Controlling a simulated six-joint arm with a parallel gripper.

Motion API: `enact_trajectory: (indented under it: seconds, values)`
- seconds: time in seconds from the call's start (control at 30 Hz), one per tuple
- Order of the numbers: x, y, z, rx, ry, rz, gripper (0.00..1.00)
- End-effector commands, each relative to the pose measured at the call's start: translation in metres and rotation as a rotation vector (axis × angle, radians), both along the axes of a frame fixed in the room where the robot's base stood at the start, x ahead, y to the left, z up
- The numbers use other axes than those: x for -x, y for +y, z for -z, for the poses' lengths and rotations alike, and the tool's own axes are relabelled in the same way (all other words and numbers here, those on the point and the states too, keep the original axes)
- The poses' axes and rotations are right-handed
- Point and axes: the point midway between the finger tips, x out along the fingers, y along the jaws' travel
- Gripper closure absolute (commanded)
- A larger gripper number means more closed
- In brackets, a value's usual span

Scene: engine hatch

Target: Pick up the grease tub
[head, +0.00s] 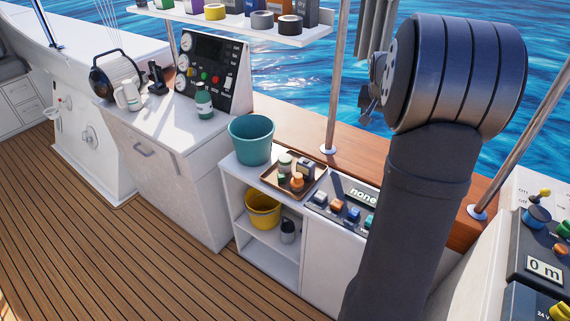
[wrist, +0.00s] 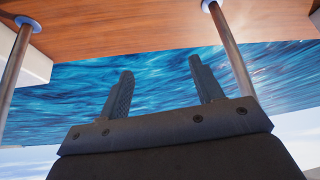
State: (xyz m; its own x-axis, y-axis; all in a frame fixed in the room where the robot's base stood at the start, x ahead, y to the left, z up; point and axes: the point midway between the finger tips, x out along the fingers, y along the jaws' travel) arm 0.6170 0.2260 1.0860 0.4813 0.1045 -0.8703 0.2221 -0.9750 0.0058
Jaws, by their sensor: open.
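I cannot tell for sure which container is the grease tub. A small jar with a green lid (head: 285,162) stands in the brown tray (head: 267,183) on the low white cabinet. A larger green and white container (head: 204,99) stands on the counter further left, below the gauge panel. My gripper (wrist: 161,66) is open and empty in the wrist view, with water behind its two fingers. Neither container shows in the wrist view. In the head view my arm stands at the right, well apart from both containers.
The tray also holds orange-topped items (head: 297,180) and a grey boxy item (head: 305,165). A teal bucket (head: 251,139) stands directly left of it. A metal post (head: 336,90) rises behind, and a shelf (head: 240,28) hangs above. A yellow bucket (head: 262,208) sits inside the cabinet.

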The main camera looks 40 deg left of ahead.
Motion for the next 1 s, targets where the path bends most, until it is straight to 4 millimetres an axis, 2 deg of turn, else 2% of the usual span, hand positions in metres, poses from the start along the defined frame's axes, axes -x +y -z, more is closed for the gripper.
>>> enact_trajectory:
  seconds: [0.07, 0.17, 0.3, 0.47, 0.6, 0.8, 0.9, 1.0]
  values:
    - [-0.002, 0.007, 0.002, 0.017, 0.008, -0.034, 0.4]
    - [-0.008, 0.03, 0.01, 0.073, 0.031, -0.146, 0.4]
    - [-0.016, 0.082, 0.029, 0.201, 0.084, -0.426, 0.4]
    - [-0.014, 0.149, 0.056, 0.34, 0.146, -0.802, 0.4]
    - [-0.003, 0.202, 0.082, 0.437, 0.191, -1.13, 0.4]
    - [0.02, 0.261, 0.111, 0.512, 0.23, -1.508, 0.4]
    - [0.032, 0.281, 0.122, 0.527, 0.238, -1.646, 0.4]
    - [0.039, 0.293, 0.128, 0.536, 0.242, -1.732, 0.4]
